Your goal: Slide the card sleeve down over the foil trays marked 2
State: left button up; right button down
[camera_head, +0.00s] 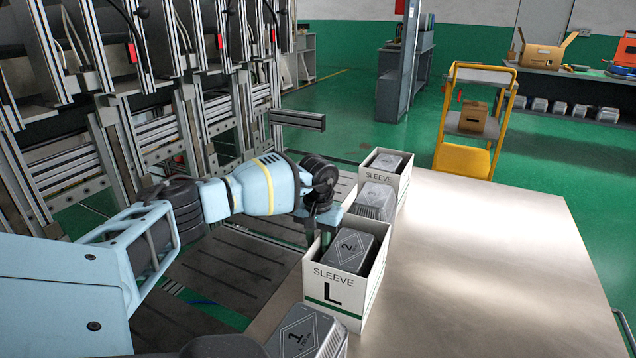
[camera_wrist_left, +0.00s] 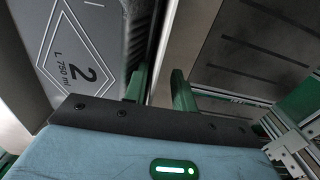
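A white card sleeve (camera_head: 363,291) marked SLEEVE L stands around the foil trays marked 2 (camera_head: 350,250) on the table. The top tray lies near the level of the sleeve's rim; the trays below are hidden by the walls. My left gripper (camera_head: 325,240) is at the sleeve's left rim, pointing down. In the left wrist view the green fingers (camera_wrist_left: 160,88) are apart, with a thin edge of the sleeve between them and the tray marked 2 (camera_wrist_left: 85,50) to the left. I cannot tell whether they touch the wall. My right gripper is not in view.
A tray marked 1 (camera_head: 305,333) stands in front of the sleeve. Behind it are a grey tray (camera_head: 374,199) and another sleeve (camera_head: 379,177) around a tray. The table (camera_head: 490,260) is bare to the right. A yellow trolley (camera_head: 463,160) stands beyond it.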

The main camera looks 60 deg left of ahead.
pick_arm(q)
jog(key=shift+r, duration=0.15)
notch_tip(320, 180, up, 8)
jog(key=shift+f+p, duration=0.25)
jog(key=shift+p, duration=0.2)
dwell(0.5)
jog(key=shift+r, duration=0.1)
